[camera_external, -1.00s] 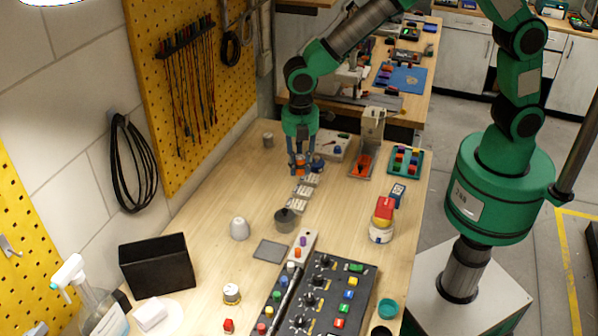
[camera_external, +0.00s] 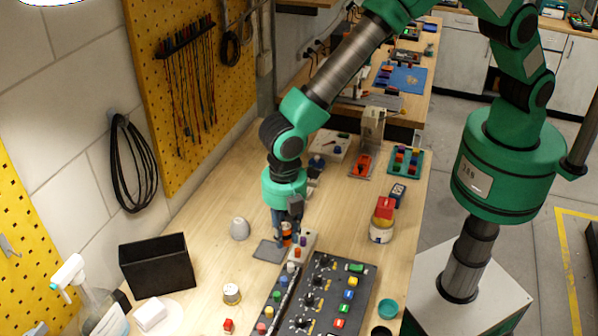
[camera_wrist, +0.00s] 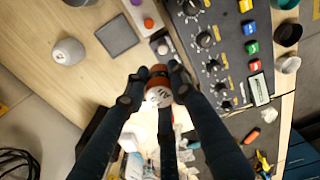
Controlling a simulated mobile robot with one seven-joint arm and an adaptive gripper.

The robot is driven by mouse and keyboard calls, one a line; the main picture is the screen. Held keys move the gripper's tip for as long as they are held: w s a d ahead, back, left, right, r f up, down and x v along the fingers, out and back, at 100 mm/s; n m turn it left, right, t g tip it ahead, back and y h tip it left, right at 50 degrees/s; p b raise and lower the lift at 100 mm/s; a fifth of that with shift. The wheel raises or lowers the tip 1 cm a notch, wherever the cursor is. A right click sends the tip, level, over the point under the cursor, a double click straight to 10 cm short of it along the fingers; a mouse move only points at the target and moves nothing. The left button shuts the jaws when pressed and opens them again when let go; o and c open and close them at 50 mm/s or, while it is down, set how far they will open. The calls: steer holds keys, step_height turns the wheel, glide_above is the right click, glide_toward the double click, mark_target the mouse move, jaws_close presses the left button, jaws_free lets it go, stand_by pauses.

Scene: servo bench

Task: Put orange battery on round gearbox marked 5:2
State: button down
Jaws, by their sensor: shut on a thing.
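My gripper (camera_external: 287,238) is shut on the orange battery (camera_external: 287,234) and holds it above the bench, near a dark grey square pad. In the wrist view the battery (camera_wrist: 158,86) sits between the fingertips (camera_wrist: 156,92), its pale round end with dark marking facing the camera. No 5:2 marking is readable, so I cannot tell which round part is that gearbox. Round candidates are a grey domed part (camera_external: 239,229), also in the wrist view (camera_wrist: 68,52), a pale round part with a brass-coloured band (camera_external: 231,294), and a white round part (camera_external: 381,233) under a red block.
The square pad (camera_external: 266,251) lies beside a control panel (camera_external: 318,296) with knobs and coloured buttons. A light strip (camera_external: 304,243) with coloured buttons stands close to the gripper. A black bin (camera_external: 157,265) is at left. Bare bench lies between pad and bin.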

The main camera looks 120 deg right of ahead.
step_height(320, 180, down, 5)
steer(key=shift+f, duration=0.1)
stand_by(0.5)
steer(key=p, duration=0.2)
glide_above(230, 290)
steer(key=shift+s+f, duration=0.4)
steer(key=shift+f, duration=0.25)
steer(key=shift+w, duration=0.15)
steer(key=shift+w, duration=0.15)
steer(key=shift+f+p, duration=0.3)
steer(key=shift+f, duration=1.45)
